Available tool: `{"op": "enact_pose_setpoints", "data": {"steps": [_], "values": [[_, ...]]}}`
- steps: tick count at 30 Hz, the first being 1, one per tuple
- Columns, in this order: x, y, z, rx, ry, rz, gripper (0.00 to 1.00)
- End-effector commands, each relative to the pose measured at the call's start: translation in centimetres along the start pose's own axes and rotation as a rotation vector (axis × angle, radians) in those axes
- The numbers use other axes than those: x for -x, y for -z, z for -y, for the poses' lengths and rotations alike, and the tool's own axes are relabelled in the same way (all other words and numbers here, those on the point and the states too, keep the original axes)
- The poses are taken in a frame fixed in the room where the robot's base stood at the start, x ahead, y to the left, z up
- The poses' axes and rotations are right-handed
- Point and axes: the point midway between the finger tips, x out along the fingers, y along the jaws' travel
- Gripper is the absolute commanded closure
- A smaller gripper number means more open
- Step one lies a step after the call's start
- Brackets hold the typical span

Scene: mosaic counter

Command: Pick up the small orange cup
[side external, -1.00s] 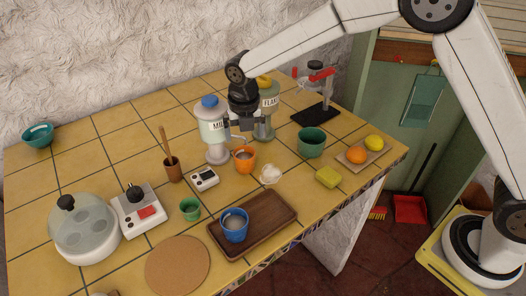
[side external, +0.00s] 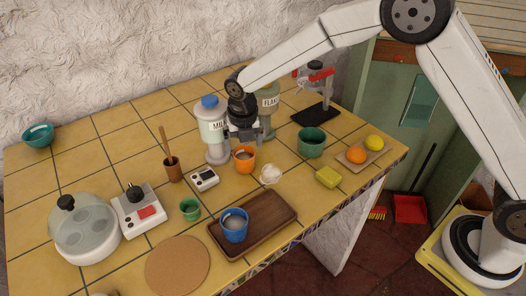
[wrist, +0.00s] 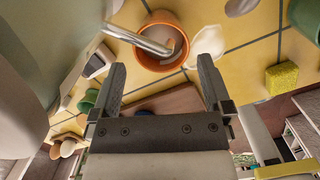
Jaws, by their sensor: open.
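The small orange cup (side external: 244,160) stands upright on the yellow tiled counter, just in front of the milk dispenser (side external: 215,135). In the wrist view the orange cup (wrist: 161,62) lies beyond my fingertips, with a curved metal spout (wrist: 138,38) crossing over part of it. My gripper (side external: 246,139) is above the cup, close beside the dispenser. In the wrist view my gripper (wrist: 161,66) has its two fingers apart with nothing between them. The cup is not held. Whether a finger touches the spout, I cannot tell.
A wooden tray (side external: 270,207) with a blue cup (side external: 234,224) lies in front. A small scale (side external: 204,179) is left of the orange cup, a garlic bulb (side external: 270,173) right of it. A green pot (side external: 312,142) and yellow sponge (side external: 328,177) stand further right.

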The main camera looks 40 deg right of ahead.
Motion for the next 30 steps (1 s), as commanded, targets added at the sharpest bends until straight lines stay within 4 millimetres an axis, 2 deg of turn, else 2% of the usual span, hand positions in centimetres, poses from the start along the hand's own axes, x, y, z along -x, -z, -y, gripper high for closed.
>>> {"op": "enact_pose_setpoints", "data": {"steps": [6,12,28,29,30], "values": [[-2.6,0.0,0.1,0.000,0.002,-0.002,0.00],[-4.2,0.0,0.1,0.000,0.001,0.000,0.00],[-4.3,0.0,0.1,0.000,0.000,0.000,0.00],[-4.3,0.0,0.1,0.000,0.001,0.000,0.03],[-4.3,0.0,0.1,0.000,0.000,0.000,0.16]]}}
